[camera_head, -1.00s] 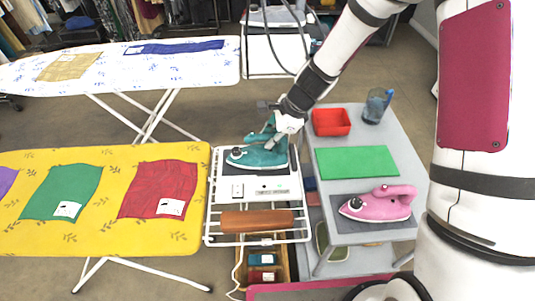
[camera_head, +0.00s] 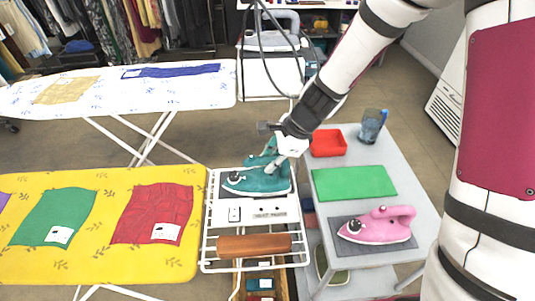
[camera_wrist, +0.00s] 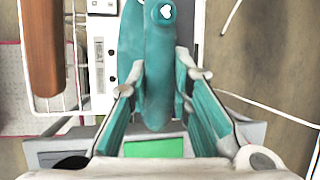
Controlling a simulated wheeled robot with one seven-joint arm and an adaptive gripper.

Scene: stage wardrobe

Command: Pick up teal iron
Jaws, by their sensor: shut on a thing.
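The teal iron (camera_head: 257,181) is on the white wire rack at the end of the yellow ironing board, its tip pointing left. My gripper (camera_head: 279,163) reaches down from above right and is shut on the iron's handle. In the wrist view the iron (camera_wrist: 133,45) shows with its handle (camera_wrist: 158,80) between the two fingers of my gripper (camera_wrist: 158,92). The fingers hide part of the handle. I cannot tell whether the iron's sole touches the rest below it.
A pink iron (camera_head: 379,225) stands on a dark mat on the grey table (camera_head: 345,187), with a green pad (camera_head: 354,182), a red tray (camera_head: 327,143) and a blue jug (camera_head: 372,126). A brown wooden block (camera_head: 254,245) lies on the rack (camera_head: 208,236). The yellow board (camera_head: 100,220) is left.

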